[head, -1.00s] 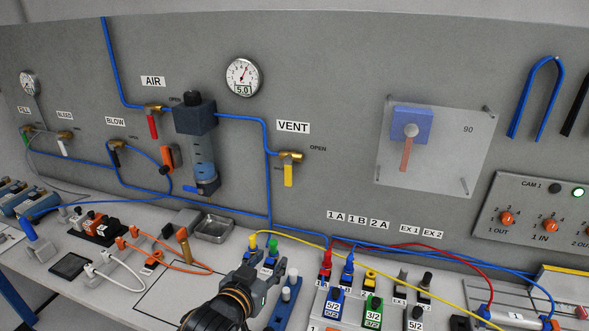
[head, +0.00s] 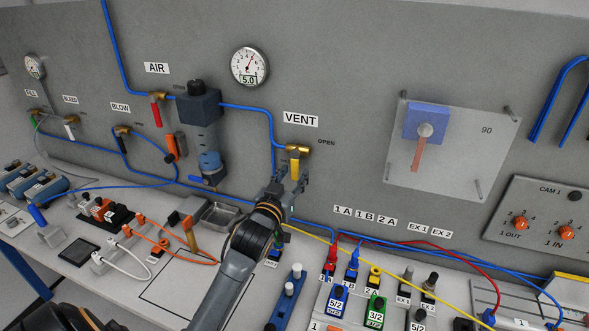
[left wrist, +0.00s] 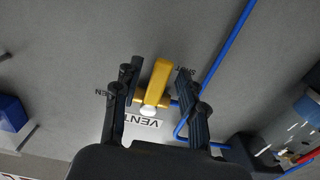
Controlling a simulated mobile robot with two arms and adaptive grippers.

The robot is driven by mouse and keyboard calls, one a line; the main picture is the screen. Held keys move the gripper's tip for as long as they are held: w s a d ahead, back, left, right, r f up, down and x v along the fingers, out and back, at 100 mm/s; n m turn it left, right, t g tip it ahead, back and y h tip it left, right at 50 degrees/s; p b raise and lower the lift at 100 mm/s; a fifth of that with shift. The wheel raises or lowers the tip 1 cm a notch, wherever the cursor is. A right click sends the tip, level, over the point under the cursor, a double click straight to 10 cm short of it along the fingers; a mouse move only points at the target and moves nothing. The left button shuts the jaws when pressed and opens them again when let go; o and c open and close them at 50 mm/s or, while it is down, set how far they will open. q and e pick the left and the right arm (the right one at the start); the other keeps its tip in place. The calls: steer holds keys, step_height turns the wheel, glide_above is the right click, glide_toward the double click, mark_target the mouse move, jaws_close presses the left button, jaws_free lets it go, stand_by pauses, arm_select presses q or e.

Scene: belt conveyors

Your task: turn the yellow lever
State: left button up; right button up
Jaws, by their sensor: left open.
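The yellow lever (head: 294,165) hangs down from a brass valve (head: 297,149) under the VENT label on the grey panel. My left gripper (head: 290,184) is at the lever's lower end in the head view. In the left wrist view, the yellow lever (left wrist: 157,82) lies between the two dark fingers of my left gripper (left wrist: 160,82), with a visible gap on each side. The fingers are open. The VENT label (left wrist: 142,121) is partly hidden behind the fingers. My right gripper is not in view.
A blue hose (head: 270,125) runs beside the valve to the filter unit (head: 200,110) on the left. A clear plate (head: 455,155) is mounted to the right. Hoses, fittings and valve blocks crowd the bench below.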

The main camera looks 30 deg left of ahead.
arm_select(q)
steer(key=shift+w+a+r, duration=0.1)
steer(key=shift+w, duration=0.55)
steer(key=shift+c, duration=1)
jaws_close()
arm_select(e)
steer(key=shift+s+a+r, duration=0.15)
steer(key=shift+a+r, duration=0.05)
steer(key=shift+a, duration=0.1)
arm_select(q)
steer(key=shift+w, duration=0.1)
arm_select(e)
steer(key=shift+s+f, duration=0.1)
